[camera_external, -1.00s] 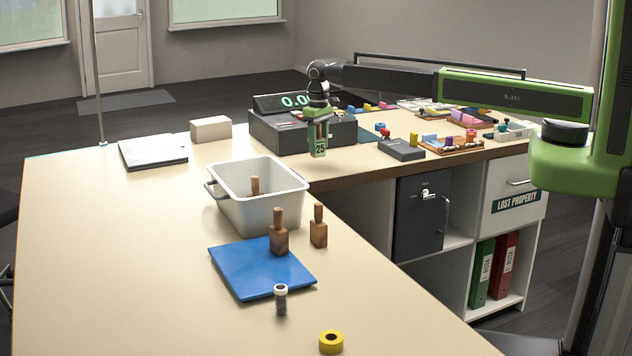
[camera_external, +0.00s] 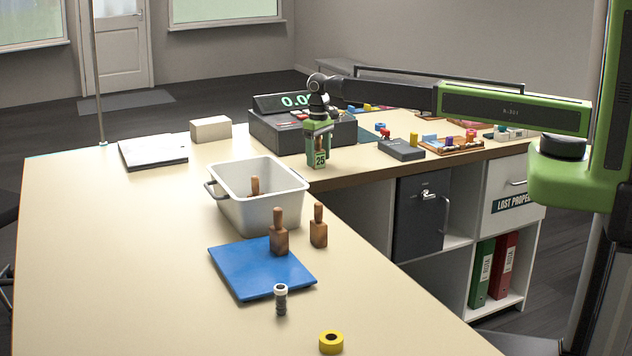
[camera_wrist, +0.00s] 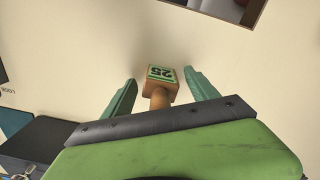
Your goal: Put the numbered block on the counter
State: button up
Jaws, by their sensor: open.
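The numbered block (camera_external: 320,160) has a green label reading 25 and a wooden handle. It stands on the pale counter (camera_external: 120,250), in front of the cash register and near the inner edge. In the wrist view the block (camera_wrist: 162,74) shows its label upside down, with its handle toward my gripper. My gripper (camera_external: 319,144) is open around the block from above. In the wrist view its green fingers (camera_wrist: 160,77) are apart, one on each side, with gaps to the block.
A cash register (camera_external: 300,130) stands just behind. A grey-white bin (camera_external: 265,205) holds one wooden-handled piece. Two wooden blocks (camera_external: 279,238) stand nearby, one on a blue mat (camera_external: 245,275). A dark box (camera_external: 401,149) and trays lie to the right. The left counter is largely clear.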

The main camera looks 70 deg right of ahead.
jog(key=shift+r, duration=0.15)
notch_tip(320, 180, up, 12)
jog(key=p, duration=1.2)
jog(key=shift+r, duration=0.1)
jog(key=s+a+n, duration=0.1)
jog(key=s+a, duration=0.3)
jog(key=s, duration=0.9)
jog(key=s+a+n, duration=0.2)
jog(key=s+a, duration=0.2)
jog(key=s, duration=0.8)
jog(key=shift+s+a+n, duration=0.15)
jog(key=shift+s+n, duration=0.15)
jog(key=shift+s, duration=0.1)
